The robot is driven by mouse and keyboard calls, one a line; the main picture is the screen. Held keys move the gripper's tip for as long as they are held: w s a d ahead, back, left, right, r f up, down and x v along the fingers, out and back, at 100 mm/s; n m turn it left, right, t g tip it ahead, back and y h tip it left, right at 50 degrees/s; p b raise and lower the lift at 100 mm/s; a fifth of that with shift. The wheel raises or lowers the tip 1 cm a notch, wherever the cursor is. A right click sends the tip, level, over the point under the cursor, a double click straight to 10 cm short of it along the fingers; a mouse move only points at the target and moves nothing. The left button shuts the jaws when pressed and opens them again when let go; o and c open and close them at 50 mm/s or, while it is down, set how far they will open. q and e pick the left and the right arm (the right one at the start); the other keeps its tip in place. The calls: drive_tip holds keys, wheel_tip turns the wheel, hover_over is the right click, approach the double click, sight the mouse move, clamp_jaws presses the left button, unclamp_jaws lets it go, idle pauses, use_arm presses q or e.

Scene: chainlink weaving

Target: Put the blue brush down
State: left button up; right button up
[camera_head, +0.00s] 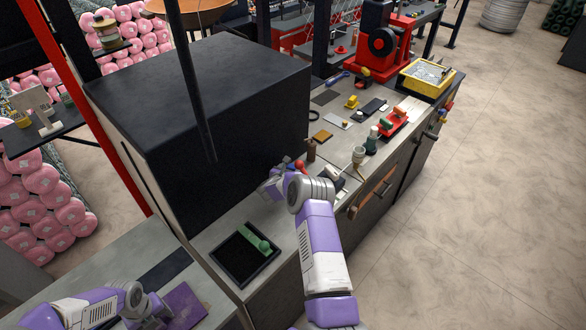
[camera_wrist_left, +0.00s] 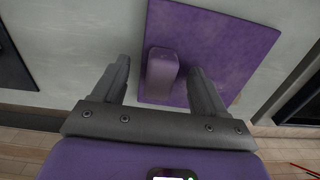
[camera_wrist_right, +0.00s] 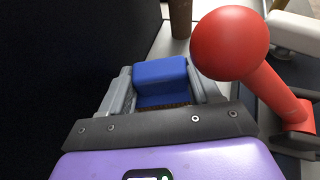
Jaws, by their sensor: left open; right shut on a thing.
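The blue brush (camera_wrist_right: 160,72) is between the fingers of my right gripper (camera_wrist_right: 160,92), which is shut on it. A strip of brown bristles shows below its blue body. In the head view my right gripper (camera_head: 276,184) is beside the large black box, above the bench, and mostly covers the brush. I cannot tell whether the brush touches the bench. My left gripper (camera_wrist_left: 162,78) is open around a purple block (camera_wrist_left: 161,75) on a purple plate (camera_wrist_left: 205,40). The plate also shows in the head view (camera_head: 187,306) at the lower left.
A red ball-topped handle (camera_wrist_right: 230,43) stands close right of my right gripper. The black box (camera_head: 240,140) walls off the left side. A black tray (camera_head: 228,262) with a green-handled tool (camera_head: 258,241) lies nearer. Several small tools crowd the bench farther back.

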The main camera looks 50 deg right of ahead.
sight(293, 167)
drive_tip(key=shift+f+x, duration=0.2)
drive_tip(key=shift+x, duration=0.8)
drive_tip(key=shift+f+x, duration=0.2)
drive_tip(key=shift+x, duration=0.8)
drive_tip(key=shift+s+a+f, duration=0.1)
drive_tip(key=shift+a, duration=0.05)
drive_tip(key=o, duration=0.9)
drive_tip(key=shift+f, duration=0.1)
drive_tip(key=v, duration=1.2)
drive_tip(key=shift+r, duration=0.25)
